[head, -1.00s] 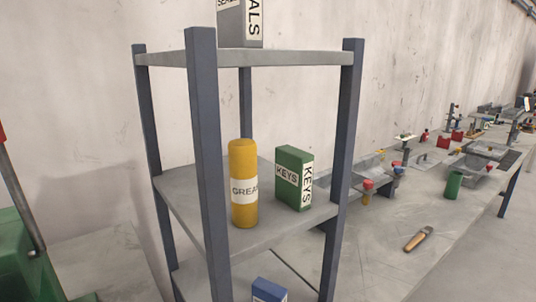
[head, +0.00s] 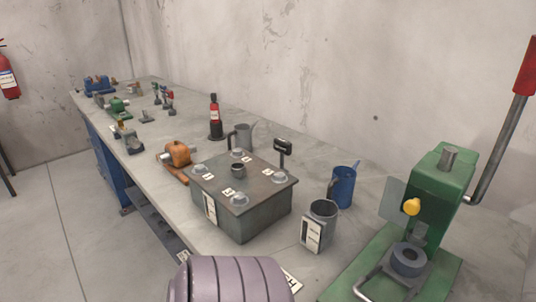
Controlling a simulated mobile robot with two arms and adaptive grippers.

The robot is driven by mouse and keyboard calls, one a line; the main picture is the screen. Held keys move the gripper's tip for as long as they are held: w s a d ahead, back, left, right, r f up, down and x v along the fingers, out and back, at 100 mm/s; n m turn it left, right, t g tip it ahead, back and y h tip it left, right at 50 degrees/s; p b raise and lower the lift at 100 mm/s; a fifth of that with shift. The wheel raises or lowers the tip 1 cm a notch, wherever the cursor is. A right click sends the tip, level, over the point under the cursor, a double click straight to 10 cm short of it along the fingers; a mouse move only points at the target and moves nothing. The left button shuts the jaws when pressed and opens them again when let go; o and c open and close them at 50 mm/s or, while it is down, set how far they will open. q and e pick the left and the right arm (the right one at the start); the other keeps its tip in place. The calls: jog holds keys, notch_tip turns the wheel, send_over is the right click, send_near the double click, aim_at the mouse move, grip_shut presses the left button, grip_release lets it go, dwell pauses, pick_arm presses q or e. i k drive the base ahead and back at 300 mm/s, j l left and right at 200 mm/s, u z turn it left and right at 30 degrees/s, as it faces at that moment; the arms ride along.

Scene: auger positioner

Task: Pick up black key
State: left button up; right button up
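I make out no black key in the head view. Neither of my grippers shows in the view. The small things at the far end of the workbench (head: 336,240) are too small to identify.
A grey box with knobs and labels (head: 250,219) stands mid-bench. Grey (head: 317,228) and blue (head: 343,188) mugs stand right of it. A green press (head: 437,196) with a red-handled lever fills the right. An orange device (head: 177,154) sits left.

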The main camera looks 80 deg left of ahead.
aim_at(280, 145)
jog(key=u, duration=2.3)
